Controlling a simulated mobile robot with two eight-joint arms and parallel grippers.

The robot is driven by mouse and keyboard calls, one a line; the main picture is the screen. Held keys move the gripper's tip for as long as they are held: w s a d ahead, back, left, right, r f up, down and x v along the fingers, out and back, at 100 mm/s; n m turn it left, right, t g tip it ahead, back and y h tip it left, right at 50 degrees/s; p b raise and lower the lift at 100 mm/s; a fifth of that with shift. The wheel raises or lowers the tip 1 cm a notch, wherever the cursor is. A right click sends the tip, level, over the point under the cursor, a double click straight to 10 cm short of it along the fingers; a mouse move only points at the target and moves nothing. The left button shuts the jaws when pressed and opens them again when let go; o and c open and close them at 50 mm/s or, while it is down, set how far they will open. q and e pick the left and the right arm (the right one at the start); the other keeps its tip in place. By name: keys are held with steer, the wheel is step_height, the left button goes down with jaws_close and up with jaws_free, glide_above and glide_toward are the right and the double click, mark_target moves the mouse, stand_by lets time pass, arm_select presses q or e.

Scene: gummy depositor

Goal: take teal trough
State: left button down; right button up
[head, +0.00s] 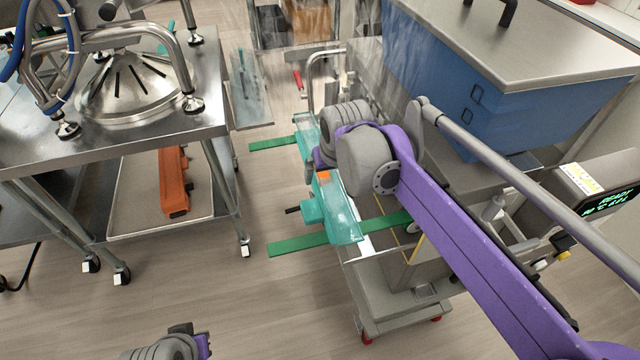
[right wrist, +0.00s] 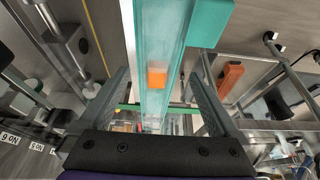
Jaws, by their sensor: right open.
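The teal trough (head: 338,212) is long and translucent, with a solid teal block at its near end and an orange patch on it. It lies along the left side of the depositor machine, by two green bars (head: 298,244). My right arm hides its middle in the head view. In the right wrist view the trough (right wrist: 152,40) runs lengthwise between the fingers of my right gripper (right wrist: 158,76). The gripper is open, one finger on each side, with visible gaps to the trough. My left gripper is not in view; only a grey and purple arm part shows at bottom left.
The blue hopper (head: 480,75) with its grey lid stands at the upper right. The floor (head: 260,310) in front is clear.

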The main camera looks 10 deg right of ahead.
mark_target(326, 179)
steer(key=x, duration=0.5)
steer(key=shift+w+d+b, duration=0.2)
steer(key=shift+w+b, duration=0.05)
steer(key=shift+b, duration=0.15)
steer(key=shift+r, duration=0.1)
jaws_close()
step_height(326, 179, up, 10)
steer(key=shift+p, duration=0.85)
steer(key=c, duration=0.8)
jaws_free()
jaws_close()
